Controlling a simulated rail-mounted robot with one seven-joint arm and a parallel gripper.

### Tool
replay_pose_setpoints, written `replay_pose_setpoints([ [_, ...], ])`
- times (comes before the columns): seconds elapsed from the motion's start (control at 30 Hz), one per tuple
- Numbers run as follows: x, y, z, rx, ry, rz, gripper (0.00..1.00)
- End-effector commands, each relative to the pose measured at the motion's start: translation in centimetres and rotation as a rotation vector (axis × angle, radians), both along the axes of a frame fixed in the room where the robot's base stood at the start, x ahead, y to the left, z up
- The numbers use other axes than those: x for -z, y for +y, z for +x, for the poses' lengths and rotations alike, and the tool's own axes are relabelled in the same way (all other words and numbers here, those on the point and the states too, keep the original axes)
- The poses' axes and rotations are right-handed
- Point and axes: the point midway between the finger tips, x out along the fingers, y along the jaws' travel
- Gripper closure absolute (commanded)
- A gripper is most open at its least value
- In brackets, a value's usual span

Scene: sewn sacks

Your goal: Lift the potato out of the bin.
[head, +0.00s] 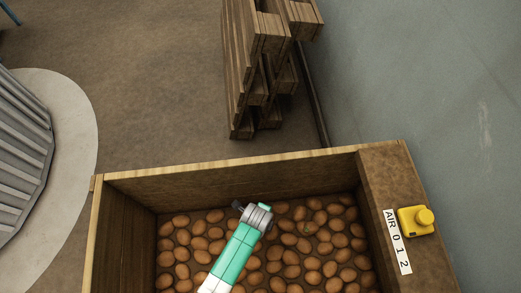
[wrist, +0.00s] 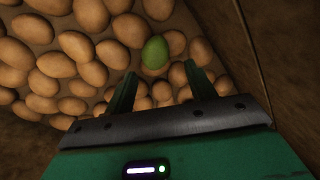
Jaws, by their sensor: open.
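The wooden bin (head: 232,172) holds many brown potatoes (head: 181,221) on its floor. In the wrist view one green potato (wrist: 155,53) lies among the brown ones, just beyond the fingertips and roughly centred between them. I cannot pick it out clearly in the head view. My gripper (wrist: 160,70) is open, with its two green fingers apart and nothing between them that I can tell is held. In the head view my gripper (head: 240,207) is over the potatoes near the bin's back wall. Its height above them is hard to tell.
The bin's right ledge carries a yellow button box (head: 416,221) and a white label strip (head: 397,241). Wooden pallets (head: 262,65) lean by the grey wall (head: 420,70) behind. A ribbed metal drum (head: 20,150) stands left of the bin. Brown potatoes crowd around the green one.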

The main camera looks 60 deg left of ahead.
Motion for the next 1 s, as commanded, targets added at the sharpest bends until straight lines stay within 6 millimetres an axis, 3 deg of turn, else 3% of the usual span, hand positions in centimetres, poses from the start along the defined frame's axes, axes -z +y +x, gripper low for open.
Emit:
replay_pose_setpoints([
  [0.47, 3.2, 0.1, 0.1, 0.005, 0.008, -0.003, 0.45],
  [0.73, 7.8, 0.2, 1.0, 0.005, 0.008, -0.003, 0.45],
  [1.0, 7.9, 0.2, 1.1, 0.005, 0.007, -0.003, 0.45],
])
